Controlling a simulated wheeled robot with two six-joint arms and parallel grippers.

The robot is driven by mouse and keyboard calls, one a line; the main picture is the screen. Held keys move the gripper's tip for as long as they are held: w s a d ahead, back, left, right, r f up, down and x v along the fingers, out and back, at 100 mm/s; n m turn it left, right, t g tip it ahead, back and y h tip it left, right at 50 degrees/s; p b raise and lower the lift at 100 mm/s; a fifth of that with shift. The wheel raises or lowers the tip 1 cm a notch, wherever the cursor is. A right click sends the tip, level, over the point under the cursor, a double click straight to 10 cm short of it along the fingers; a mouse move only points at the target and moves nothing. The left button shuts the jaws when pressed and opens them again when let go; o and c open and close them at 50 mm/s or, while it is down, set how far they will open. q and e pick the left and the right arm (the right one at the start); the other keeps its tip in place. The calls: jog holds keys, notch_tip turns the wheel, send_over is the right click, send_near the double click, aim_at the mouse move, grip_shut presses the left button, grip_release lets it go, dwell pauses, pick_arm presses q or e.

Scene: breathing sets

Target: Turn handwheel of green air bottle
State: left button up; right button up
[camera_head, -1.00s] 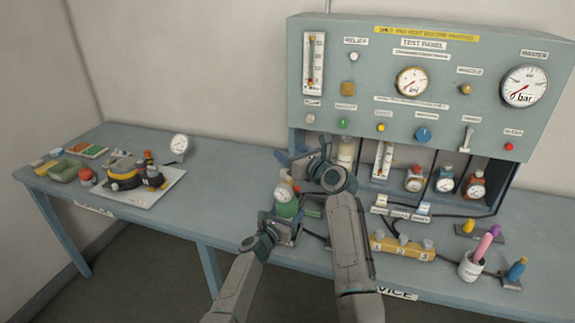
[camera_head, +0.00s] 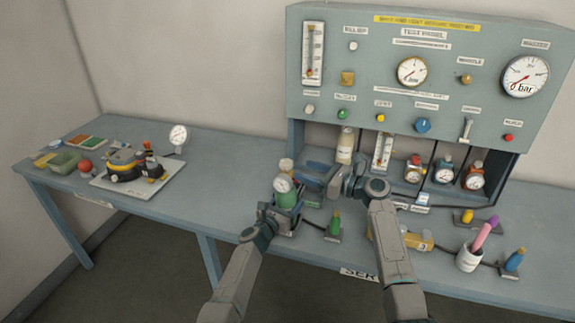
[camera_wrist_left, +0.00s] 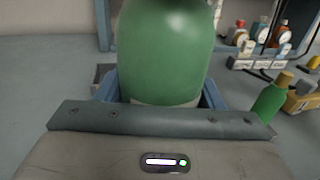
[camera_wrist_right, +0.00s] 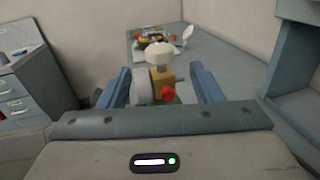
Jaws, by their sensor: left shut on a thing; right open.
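The green air bottle (camera_head: 288,200) stands upright near the table's front edge, with a round gauge (camera_head: 283,184) on its neck. It fills the left wrist view (camera_wrist_left: 167,50). My left gripper (camera_head: 284,218) is shut around its body. The cream handwheel (camera_head: 286,165) tops the valve. In the right wrist view the handwheel (camera_wrist_right: 159,54) sits above a yellow valve body (camera_wrist_right: 161,78) with a red knob (camera_wrist_right: 167,92). My right gripper (camera_wrist_right: 161,80) is open, pointing left at the valve from its right side. The handwheel appears between and slightly above its fingertips; contact is unclear.
The test panel (camera_head: 440,60) stands behind, with small gauged bottles under it. The white tray (camera_head: 170,178) is at left. The table between is clear.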

aim_at(290, 168)
jog(key=x, duration=0.7)
jog(key=shift+w+a, duration=0.1)
jog(key=shift+a, duration=0.1)
jog(key=c, duration=1)
jog(key=shift+f+t, duration=0.1)
jog(key=shift+t, duration=0.2)
jog(key=shift+m+t+h, duration=1)
jog(key=shift+m+h, duration=0.1)
jog(key=shift+m+t+h, duration=1.8)
jog(key=shift+t+h, duration=0.1)
jog(key=shift+h, duration=0.4)
